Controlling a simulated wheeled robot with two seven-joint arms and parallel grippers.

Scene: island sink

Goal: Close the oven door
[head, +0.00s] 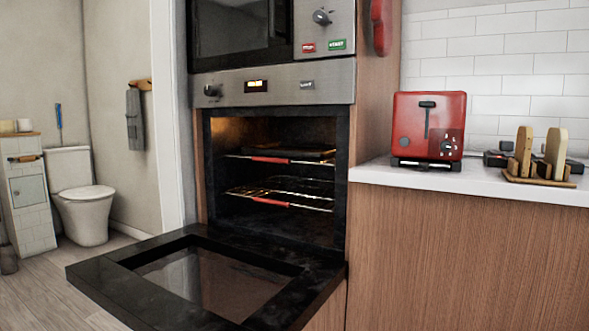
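The oven (275,185) is built into a tall wooden unit at the centre of the head view, below a microwave. Its door (120,268) is hinged at the bottom and hangs wide open, roughly level, reaching out towards the lower left. The door has a black frame around a glass pane (205,280). Inside the lit cavity are two wire racks with red front grips (270,201), and a dark tray (290,153) lies on the upper rack. Neither of my grippers shows in this view.
A white counter (480,183) over wooden cabinets stands right of the oven, holding a red toaster (428,125) and a wooden rack (539,178). The floor (40,285) left of the door is clear. A toilet (83,205) stands in the room behind.

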